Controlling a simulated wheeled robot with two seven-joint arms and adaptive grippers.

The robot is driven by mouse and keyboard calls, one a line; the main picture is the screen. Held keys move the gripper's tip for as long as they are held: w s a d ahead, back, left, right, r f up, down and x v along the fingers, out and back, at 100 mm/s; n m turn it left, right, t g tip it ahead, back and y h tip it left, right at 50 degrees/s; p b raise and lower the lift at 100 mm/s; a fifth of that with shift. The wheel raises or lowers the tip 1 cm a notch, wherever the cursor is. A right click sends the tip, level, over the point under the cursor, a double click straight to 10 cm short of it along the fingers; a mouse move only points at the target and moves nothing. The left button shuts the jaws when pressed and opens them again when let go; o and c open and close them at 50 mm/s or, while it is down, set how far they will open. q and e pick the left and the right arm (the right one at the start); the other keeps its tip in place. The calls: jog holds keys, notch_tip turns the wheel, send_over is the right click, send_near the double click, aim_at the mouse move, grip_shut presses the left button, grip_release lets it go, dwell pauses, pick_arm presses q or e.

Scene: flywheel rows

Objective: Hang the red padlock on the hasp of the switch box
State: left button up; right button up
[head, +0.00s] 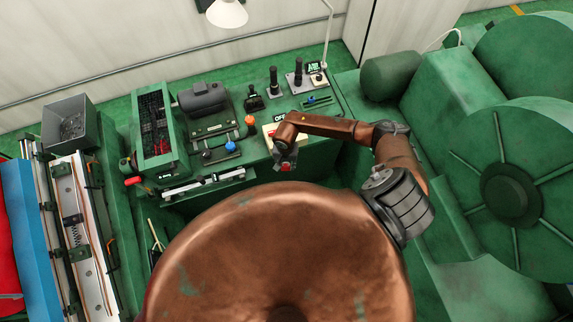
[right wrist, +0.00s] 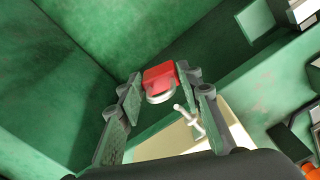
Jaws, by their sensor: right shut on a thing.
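The red padlock (right wrist: 158,78) is held between the fingertips of my right gripper (right wrist: 160,82), its silver shackle pointing down in the right wrist view. In the head view the red padlock (head: 286,167) shows as a small red spot at the tip of my right gripper (head: 285,163). The cream switch box (head: 268,131) with an OFF sign stands on the green console, partly hidden by my right arm. In the right wrist view the switch box (right wrist: 160,147) lies beyond the fingers, apart from the padlock. A pale cross-shaped part (right wrist: 188,121) shows before it; I cannot tell whether it is the hasp. My left gripper is not in view.
The console carries a grey machine (head: 204,98), an orange knob (head: 250,120), a blue knob (head: 230,147) and black levers (head: 273,80). A green bin with red items (head: 153,125) stands at left. Large green wheel housings (head: 525,175) fill the right side.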

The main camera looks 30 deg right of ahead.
jog(key=shift+w+d+f+b, duration=0.1)
jog(key=shift+w+d+b, duration=0.1)
jog(key=shift+w, duration=0.55)
jog(key=shift+w+d+f+b, duration=0.1)
jog(key=shift+w+d+b, duration=0.1)
jog(key=shift+w, duration=0.55)
jog(key=shift+w+d+f+b, duration=0.1)
jog(key=shift+w+f+b, duration=0.2)
jog(key=shift+w+b, duration=0.5)
jog(key=shift+b, duration=0.55)
jog(key=shift+s, duration=0.1)
jog(key=o, duration=1.3)
